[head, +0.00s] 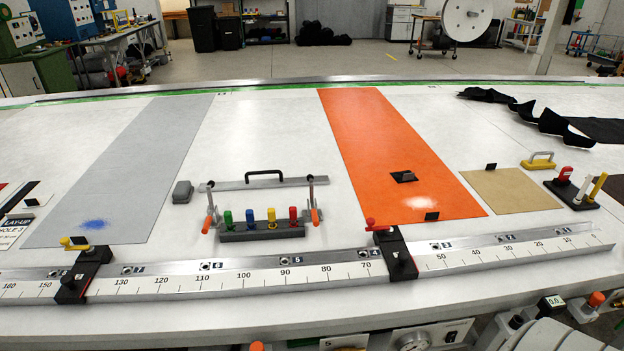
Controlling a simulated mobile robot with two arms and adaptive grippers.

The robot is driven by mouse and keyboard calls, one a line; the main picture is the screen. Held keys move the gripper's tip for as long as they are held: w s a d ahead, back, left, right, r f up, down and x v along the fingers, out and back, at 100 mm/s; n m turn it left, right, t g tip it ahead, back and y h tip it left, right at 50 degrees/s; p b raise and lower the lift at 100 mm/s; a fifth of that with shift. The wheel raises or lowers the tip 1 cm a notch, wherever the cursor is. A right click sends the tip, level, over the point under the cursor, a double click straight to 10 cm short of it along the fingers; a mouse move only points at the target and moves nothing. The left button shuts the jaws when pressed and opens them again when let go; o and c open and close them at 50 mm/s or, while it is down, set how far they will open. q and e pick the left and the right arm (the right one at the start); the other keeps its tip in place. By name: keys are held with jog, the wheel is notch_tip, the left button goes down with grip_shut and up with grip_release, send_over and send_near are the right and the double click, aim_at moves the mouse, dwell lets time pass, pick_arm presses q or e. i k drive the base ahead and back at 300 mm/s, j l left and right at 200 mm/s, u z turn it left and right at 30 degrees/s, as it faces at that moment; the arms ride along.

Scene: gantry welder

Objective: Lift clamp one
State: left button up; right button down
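Two black clamp-like blocks straddle the long silver rail (210,279) with its printed scale. The left block (82,274) has a yellow handle and sits near the 140 mark. The right block (396,256) has a red handle and sits near the 60 mark. Behind the rail, a grey bar with a black handle (265,174) spans two upright toggle clamps with orange grips, the left one (209,212) and the right one (314,208). I cannot tell which of these is clamp one; no such label is readable. Neither of my grippers is in view.
A rack of coloured pegs (262,231) stands between the orange grips. A grey sheet (150,150) and an orange sheet (385,150) lie flat on the white table. A tan board (512,192), yellow handle (538,160) and black stand (572,195) are at right. Black cloth lies behind.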

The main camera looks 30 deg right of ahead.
aim_at(316, 224)
jog(key=i+j+z, duration=0.15)
jog(key=z, duration=0.3)
jog(key=i+j+z, duration=0.15)
jog(key=j+z, duration=0.25)
jog(key=i+j+z, duration=0.1)
jog(key=z, duration=0.35)
